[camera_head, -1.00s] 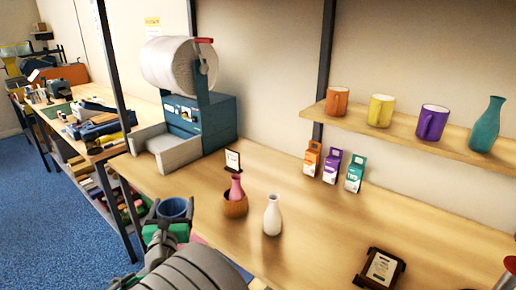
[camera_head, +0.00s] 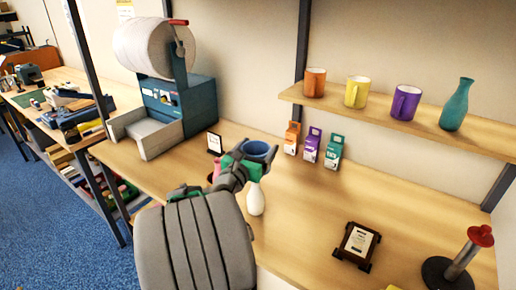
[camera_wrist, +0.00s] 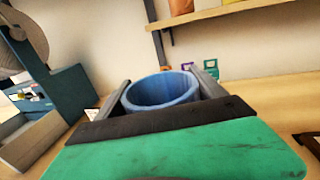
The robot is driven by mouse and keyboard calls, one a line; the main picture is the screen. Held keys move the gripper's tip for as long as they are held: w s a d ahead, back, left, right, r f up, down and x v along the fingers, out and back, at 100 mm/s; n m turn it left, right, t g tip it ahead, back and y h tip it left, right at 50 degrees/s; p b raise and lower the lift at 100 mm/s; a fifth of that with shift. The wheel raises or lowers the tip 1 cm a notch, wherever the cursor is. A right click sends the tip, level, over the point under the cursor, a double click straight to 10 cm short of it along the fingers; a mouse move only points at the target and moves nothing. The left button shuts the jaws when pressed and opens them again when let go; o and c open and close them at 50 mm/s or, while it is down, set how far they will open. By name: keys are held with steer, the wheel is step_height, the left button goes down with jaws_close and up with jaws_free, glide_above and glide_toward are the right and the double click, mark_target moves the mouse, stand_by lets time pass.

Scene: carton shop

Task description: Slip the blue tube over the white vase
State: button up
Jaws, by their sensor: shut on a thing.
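The blue tube (camera_head: 257,149) is held upright in my gripper (camera_head: 246,160), high over the workbench. In the wrist view the tube (camera_wrist: 162,90) shows its open round top between the two fingers of my gripper (camera_wrist: 160,95). The white vase (camera_head: 256,200) stands upright on the bench, just below the tube in the head view. The vase's neck top is hidden behind the gripper and tube. I cannot tell whether the tube is exactly over the vase or at another depth. The vase does not show in the wrist view.
A pink vase (camera_head: 211,177) is mostly hidden behind my gripper. Three small cartons (camera_head: 312,145) stand behind to the right, below a shelf (camera_head: 400,121) with mugs and a teal vase (camera_head: 457,104).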

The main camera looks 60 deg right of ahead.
mark_target(261, 153)
step_height(261, 153, down, 3)
steer(key=b, duration=0.2)
steer(key=shift+f+b, duration=0.15)
steer(key=shift+b, duration=0.2)
steer(key=shift+f+b, duration=4.45)
steer(key=shift+f, duration=3.15)
steer(key=o, duration=1.3)
steer(key=shift+c, duration=0.2)
steer(key=shift+r, duration=0.1)
step_height(261, 153, up, 10)
steer(key=p, duration=1.1)
